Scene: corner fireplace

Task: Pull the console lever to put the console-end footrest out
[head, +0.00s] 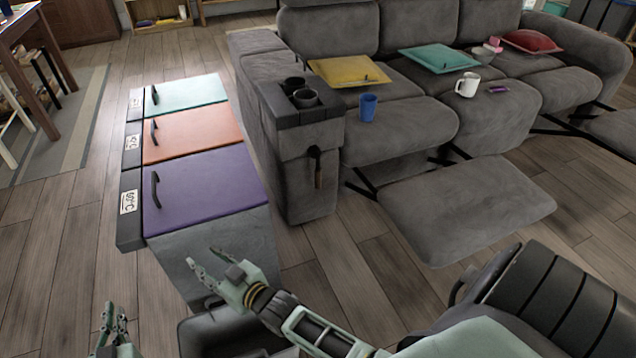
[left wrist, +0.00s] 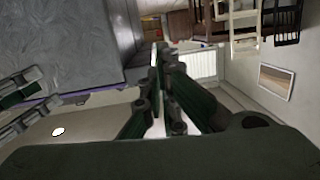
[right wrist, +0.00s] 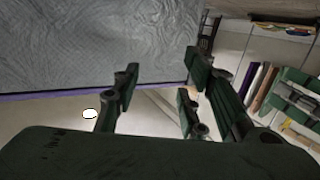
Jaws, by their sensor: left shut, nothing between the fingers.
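The console (head: 304,185) is the grey block at the sofa's left end, with dark cup holders on top. The console lever (head: 317,167) hangs down on its front face, dark above and brownish below. The console-end footrest (head: 468,208) is a grey pad standing out in front of the sofa near the console, on dark links. My left gripper (head: 113,328) is at the bottom left, shut and empty, well away from the lever. My right gripper (head: 204,262) is open and empty, in front of the bins and left of and nearer than the console. The wrist views do not show the lever.
Bins with teal, orange and purple lids (head: 205,178) stand left of the console. A blue cup (head: 368,107) and a white mug (head: 467,84) stand on the seats. Another footrest (head: 610,130) is out at the right. Bare floor (head: 350,265) lies before the console.

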